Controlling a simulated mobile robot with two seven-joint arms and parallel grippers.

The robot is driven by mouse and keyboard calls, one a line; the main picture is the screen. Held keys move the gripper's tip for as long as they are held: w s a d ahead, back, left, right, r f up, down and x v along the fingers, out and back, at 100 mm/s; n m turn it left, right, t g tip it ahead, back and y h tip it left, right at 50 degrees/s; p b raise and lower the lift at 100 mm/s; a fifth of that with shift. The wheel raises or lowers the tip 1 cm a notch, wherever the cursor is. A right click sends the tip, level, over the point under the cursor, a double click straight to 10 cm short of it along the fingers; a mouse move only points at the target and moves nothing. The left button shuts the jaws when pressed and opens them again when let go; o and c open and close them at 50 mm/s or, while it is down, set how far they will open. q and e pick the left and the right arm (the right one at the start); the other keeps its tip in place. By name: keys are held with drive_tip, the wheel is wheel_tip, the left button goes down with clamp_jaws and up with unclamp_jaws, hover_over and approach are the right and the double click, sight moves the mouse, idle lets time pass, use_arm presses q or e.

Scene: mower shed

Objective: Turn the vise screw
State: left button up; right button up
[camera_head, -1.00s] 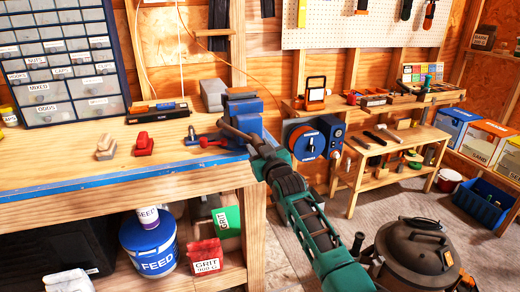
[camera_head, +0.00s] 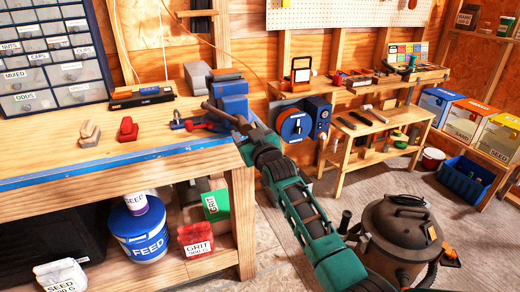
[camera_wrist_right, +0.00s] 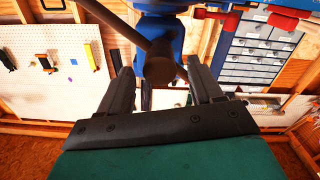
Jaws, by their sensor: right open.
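The blue vise (camera_head: 232,97) stands at the right end of the workbench. A dark handle bar (camera_head: 218,114) slants in front of it, between the vise and my right gripper (camera_head: 243,126). In the right wrist view, the round dark end of the vise screw (camera_wrist_right: 160,66) shows, with the bar (camera_wrist_right: 110,20) running from it to the upper left. My right gripper (camera_wrist_right: 163,85) is open, with one finger on each side of the screw end. I cannot tell whether the fingers touch it. My left gripper is not in view.
Red clamp-like pieces (camera_head: 195,122) lie left of the vise, and a red block (camera_head: 128,129) lies farther left on the workbench (camera_head: 60,168). A shop vacuum (camera_head: 402,235) stands on the floor at right.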

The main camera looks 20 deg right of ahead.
drive_tip(key=s, duration=1.1)
drive_tip(key=shift+s+d, duration=0.15)
